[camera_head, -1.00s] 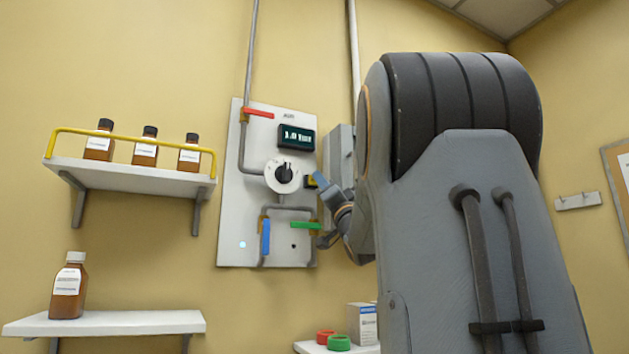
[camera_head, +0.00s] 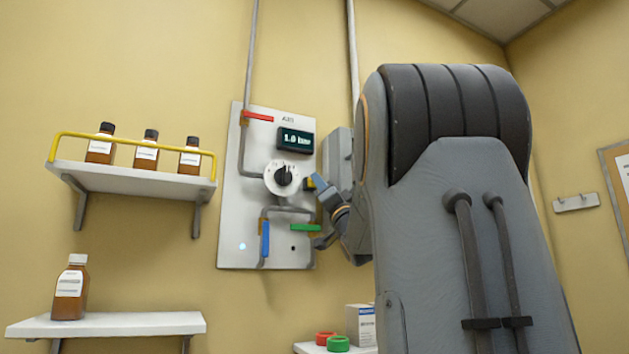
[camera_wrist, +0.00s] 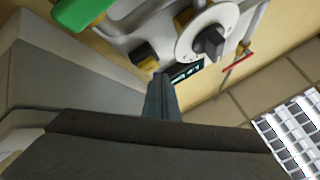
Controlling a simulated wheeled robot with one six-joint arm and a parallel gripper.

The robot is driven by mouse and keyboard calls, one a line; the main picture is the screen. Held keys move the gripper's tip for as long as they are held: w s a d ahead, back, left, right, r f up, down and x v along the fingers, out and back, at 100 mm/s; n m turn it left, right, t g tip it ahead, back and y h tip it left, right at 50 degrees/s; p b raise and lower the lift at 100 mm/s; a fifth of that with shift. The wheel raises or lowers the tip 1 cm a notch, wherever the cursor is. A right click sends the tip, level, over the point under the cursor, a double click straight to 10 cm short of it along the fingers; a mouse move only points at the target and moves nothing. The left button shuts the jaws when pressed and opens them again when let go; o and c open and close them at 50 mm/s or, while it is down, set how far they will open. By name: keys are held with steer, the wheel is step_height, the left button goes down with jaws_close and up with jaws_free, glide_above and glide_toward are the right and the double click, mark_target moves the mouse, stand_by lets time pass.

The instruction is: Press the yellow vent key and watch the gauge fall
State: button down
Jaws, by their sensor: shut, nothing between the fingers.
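The yellow vent key (camera_head: 308,184) sits in a dark housing at the right side of the white wall panel (camera_head: 232,215). It also shows in the wrist view (camera_wrist: 144,54), above my gripper's tip. My gripper (camera_head: 319,181) is shut and empty, its blue-grey tip right beside the key in the head view. In the wrist view my gripper (camera_wrist: 160,80) points up toward the panel, close to the key; I cannot tell whether it touches. The gauge display (camera_head: 295,140) reads about 1.0 bar. It shows at a slant in the wrist view (camera_wrist: 186,72).
A white dial with a dark knob (camera_head: 283,178) lies left of the key. Red (camera_head: 258,116), blue (camera_head: 265,240) and green (camera_head: 305,227) valve handles surround it. A grey box (camera_head: 337,155) stands close on the right. Shelves with brown bottles (camera_head: 145,151) are at left.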

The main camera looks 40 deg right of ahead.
steer(key=shift+w, duration=0.1)
stand_by(0.7)
steer(key=shift+w+d+f+b, duration=0.2)
steer(key=shift+f+b, duration=0.1)
steer(key=shift+f, duration=0.3)
steer(key=shift+s+f, duration=0.1)
steer(key=shift+f, duration=0.05)
steer(key=shift+s+a+r+b, duration=0.1)
steer(key=shift+s+a, duration=0.05)
steer(key=shift+s, duration=0.65)
steer(key=shift+s+a+r+b, duration=0.1)
steer(key=shift+s, duration=0.65)
steer(key=shift+s+a+r+b, duration=0.1)
steer(key=shift+s+a, duration=0.05)
steer(key=shift+s, duration=0.65)
steer(key=shift+a+y, duration=0.15)
steer(key=shift+y, duration=0.15)
